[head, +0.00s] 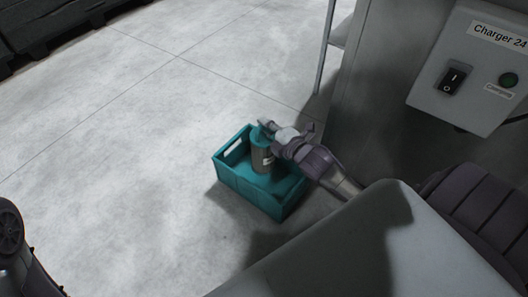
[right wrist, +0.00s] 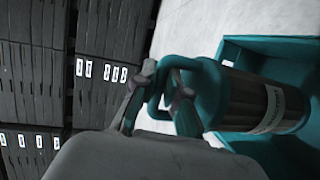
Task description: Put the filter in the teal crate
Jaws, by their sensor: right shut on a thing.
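The filter (head: 262,159) is a grey cylinder with teal ends and a pale label. In the head view it stands roughly upright within the outline of the teal crate (head: 247,191); I cannot tell whether its base touches the crate floor. My right gripper (head: 268,125) is at the filter's top, shut on it. In the right wrist view the fingers (right wrist: 158,98) are closed around the teal handle of the filter (right wrist: 262,103), and a crate wall (right wrist: 268,47) shows behind it. My left gripper is not in view.
The crate stands on a pale concrete floor (head: 130,130) with free room to its left. A grey cabinet with a charger box (head: 470,65) stands at the right. A thin metal leg (head: 325,50) is behind the crate. Dark stacked crates (right wrist: 110,60) show in the right wrist view.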

